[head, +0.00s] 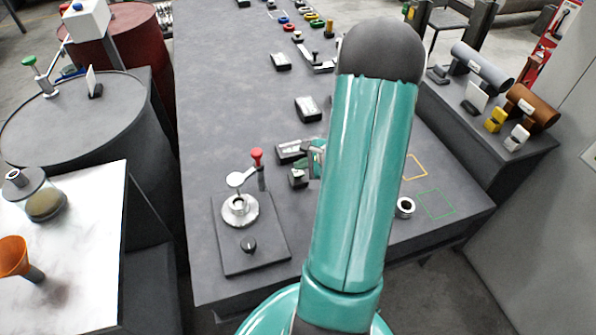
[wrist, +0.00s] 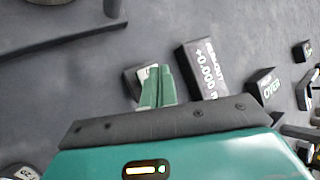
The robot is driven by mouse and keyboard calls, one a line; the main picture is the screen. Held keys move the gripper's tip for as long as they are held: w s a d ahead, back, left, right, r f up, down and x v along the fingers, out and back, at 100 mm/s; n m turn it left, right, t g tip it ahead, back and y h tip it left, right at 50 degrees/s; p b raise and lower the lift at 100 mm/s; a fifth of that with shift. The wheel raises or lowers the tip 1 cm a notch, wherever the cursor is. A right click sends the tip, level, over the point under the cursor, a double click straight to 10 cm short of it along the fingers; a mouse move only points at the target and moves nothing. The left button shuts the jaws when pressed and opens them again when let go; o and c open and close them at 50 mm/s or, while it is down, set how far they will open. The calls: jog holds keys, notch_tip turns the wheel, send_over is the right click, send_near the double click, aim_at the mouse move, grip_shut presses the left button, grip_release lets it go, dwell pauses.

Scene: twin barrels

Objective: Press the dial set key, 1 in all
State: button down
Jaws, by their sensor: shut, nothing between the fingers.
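My gripper (wrist: 156,86) is shut and empty, its green fingertips together over a small dark block (wrist: 131,80) in the wrist view. The fingers hide most of that block and its label, so I cannot tell whether it is the set key or whether they touch it. Just right of it is a dark readout box (wrist: 203,72) showing +0.000. In the head view my gripper (head: 316,160) is mostly hidden behind my arm, beside the readout box (head: 290,151) and a small dark block (head: 298,178).
A block marked OVER (wrist: 264,88) lies right of the readout box. In the head view a plate with a red-knobbed lever (head: 257,155) stands left of my arm. A metal ring (head: 405,207) lies to the right. The bench's left middle (head: 215,110) is clear.

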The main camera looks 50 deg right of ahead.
aim_at(302, 173)
jog(key=shift+r, duration=0.3)
jog(key=shift+r, duration=2.5)
